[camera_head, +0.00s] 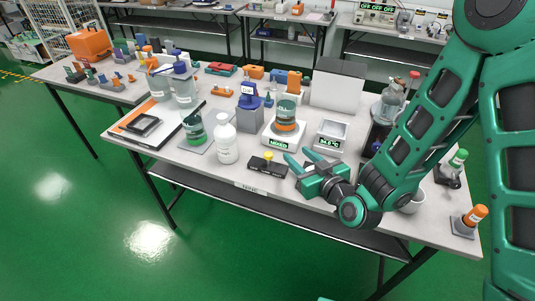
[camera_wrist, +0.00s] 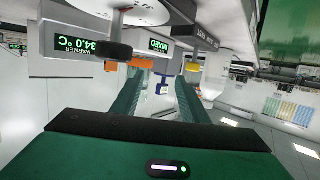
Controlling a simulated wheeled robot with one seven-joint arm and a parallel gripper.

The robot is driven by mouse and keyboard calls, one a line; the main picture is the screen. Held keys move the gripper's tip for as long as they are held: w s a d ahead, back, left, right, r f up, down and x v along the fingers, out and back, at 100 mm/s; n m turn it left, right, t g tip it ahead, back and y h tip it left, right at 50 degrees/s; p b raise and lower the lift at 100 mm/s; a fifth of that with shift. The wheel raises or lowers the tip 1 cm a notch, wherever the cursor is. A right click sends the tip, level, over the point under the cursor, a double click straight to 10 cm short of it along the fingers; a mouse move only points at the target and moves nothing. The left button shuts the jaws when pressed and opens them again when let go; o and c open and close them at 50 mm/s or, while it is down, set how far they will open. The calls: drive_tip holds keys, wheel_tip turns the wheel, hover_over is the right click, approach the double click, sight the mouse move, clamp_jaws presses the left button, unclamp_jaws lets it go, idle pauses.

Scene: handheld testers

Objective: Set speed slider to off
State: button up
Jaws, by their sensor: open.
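The speed slider is a low black box (camera_head: 268,167) near the table's front edge, with an upright yellow knob (camera_head: 268,156) on top. In the wrist view, which is upside down, the dark slider box (camera_wrist: 193,30) is at upper right, with its yellow knob (camera_wrist: 193,67) pointing down. Its label is too small to read surely. My gripper (camera_head: 299,156) is open and empty, just right of the slider in the head view. In the wrist view the fingers (camera_wrist: 158,88) stand apart, and the knob shows near the right fingertip, apart from it.
Behind stands a mixer (camera_head: 283,138) reading MIXED, with a beaker (camera_head: 286,115) on it. A warmer (camera_head: 331,136) reading about 34 °C is beside it. A white bottle (camera_head: 226,143) stands left of the slider. The floor before the table (camera_head: 246,186) is clear.

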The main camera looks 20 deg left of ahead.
drive_tip(key=t+y, duration=0.2)
approach(271, 158)
drive_tip(key=shift+w+a+r, duration=0.25)
drive_tip(key=shift+w+a, duration=0.1)
drive_tip(key=shift+w, duration=0.35)
drive_tip(key=shift+s+f+m+t, duration=0.1)
drive_tip(key=shift+s+m+t, duration=0.2)
drive_tip(key=shift+s, duration=0.2)
drive_tip(key=x, duration=1)
drive_tip(key=shift+w+a+f, duration=0.2)
drive_tip(key=shift+w+a, duration=0.05)
